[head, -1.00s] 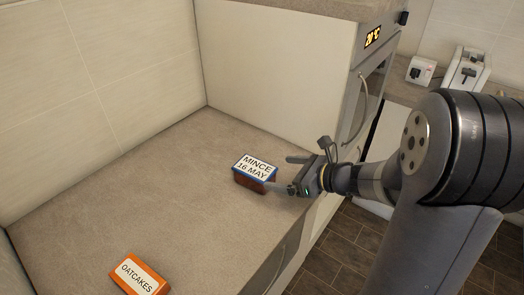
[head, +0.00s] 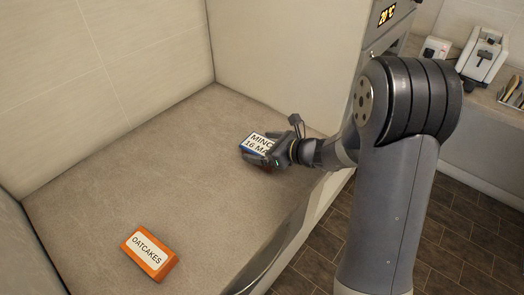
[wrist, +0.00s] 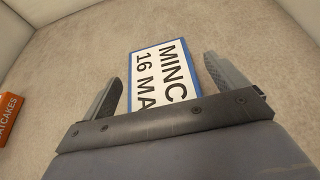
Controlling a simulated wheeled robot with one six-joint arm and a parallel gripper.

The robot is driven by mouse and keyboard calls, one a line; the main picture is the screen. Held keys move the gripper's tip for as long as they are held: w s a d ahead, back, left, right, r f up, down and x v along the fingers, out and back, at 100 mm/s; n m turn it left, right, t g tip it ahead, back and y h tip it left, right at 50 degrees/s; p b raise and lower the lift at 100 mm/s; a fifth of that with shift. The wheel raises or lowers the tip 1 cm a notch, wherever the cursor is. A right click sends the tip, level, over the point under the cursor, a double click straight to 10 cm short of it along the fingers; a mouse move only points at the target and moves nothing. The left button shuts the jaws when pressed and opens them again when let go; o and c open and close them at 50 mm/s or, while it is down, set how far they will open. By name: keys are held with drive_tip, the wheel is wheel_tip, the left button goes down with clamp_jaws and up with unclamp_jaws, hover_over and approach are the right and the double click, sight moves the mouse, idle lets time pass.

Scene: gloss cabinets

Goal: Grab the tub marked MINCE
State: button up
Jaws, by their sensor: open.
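The MINCE tub (head: 257,142) has a blue-edged lid with a white label reading MINCE 16 MAY. It sits on the counter toward the back right, partly hidden by my gripper in the head view. My gripper (head: 265,158) is open at the tub. In the wrist view the tub's label (wrist: 163,75) lies between the two spread fingers of my gripper (wrist: 168,88). A gap shows beside the left finger, and the right finger is close to the tub's edge. The near end of the tub is hidden behind the gripper body.
An orange OATCAKES box (head: 149,254) lies on the counter (head: 130,190) at the front left, and it also shows at the left edge of the wrist view (wrist: 9,117). A cabinet side panel (head: 285,60) stands behind the tub. The counter between the box and tub is clear.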

drive_tip(key=shift+w+a+f, duration=0.1)
drive_tip(key=shift+a, duration=0.05)
drive_tip(key=shift+c, duration=0.4)
drive_tip(key=c, duration=1.3)
